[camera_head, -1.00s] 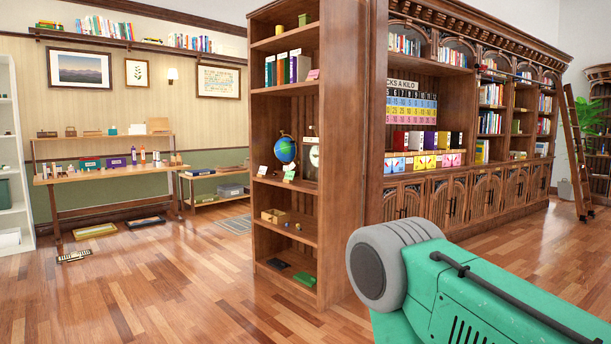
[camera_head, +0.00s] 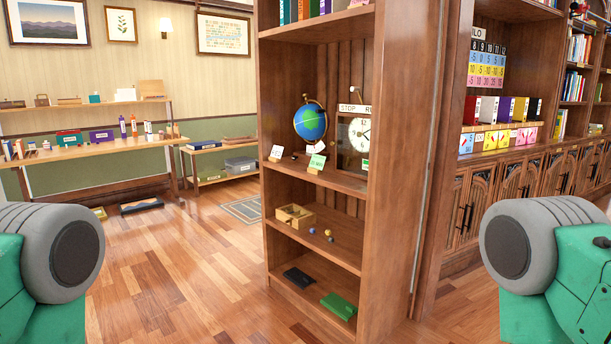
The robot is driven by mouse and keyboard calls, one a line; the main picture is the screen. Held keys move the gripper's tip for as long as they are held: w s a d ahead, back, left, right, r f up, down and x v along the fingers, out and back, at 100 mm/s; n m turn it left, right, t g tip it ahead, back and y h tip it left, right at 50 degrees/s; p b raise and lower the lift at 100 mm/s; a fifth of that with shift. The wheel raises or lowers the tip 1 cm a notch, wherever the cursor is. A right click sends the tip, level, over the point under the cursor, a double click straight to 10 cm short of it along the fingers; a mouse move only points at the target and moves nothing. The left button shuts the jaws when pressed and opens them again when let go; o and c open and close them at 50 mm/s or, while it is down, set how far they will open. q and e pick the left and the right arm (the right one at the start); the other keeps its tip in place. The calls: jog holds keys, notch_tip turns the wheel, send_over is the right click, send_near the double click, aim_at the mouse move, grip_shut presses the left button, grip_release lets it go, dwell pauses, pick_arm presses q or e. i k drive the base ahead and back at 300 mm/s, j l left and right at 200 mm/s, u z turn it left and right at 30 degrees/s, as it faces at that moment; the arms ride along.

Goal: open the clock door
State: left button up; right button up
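A clock with a white dial (camera_head: 359,134) stands on the middle shelf of the tall wooden bookcase (camera_head: 395,150), at its right side. The dial sits inside a wooden frame, partly hidden behind the bookcase's right side panel. Lettering starting "STOP" runs along the top of the frame. I cannot tell whether its door is open or shut. Parts of my green and grey arms show at the lower left and lower right edges, well apart from the clock.
A blue globe (camera_head: 310,121) stands left of the clock, with small cards (camera_head: 317,162) at the shelf's front edge. A small wooden box (camera_head: 295,216) and small balls lie on the shelf below. The wooden floor (camera_head: 190,270) before the bookcase is clear.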

aim_at(335, 143)
jog(key=i+j+z, duration=0.2)
jog(key=i, duration=0.65)
jog(key=l, duration=0.1)
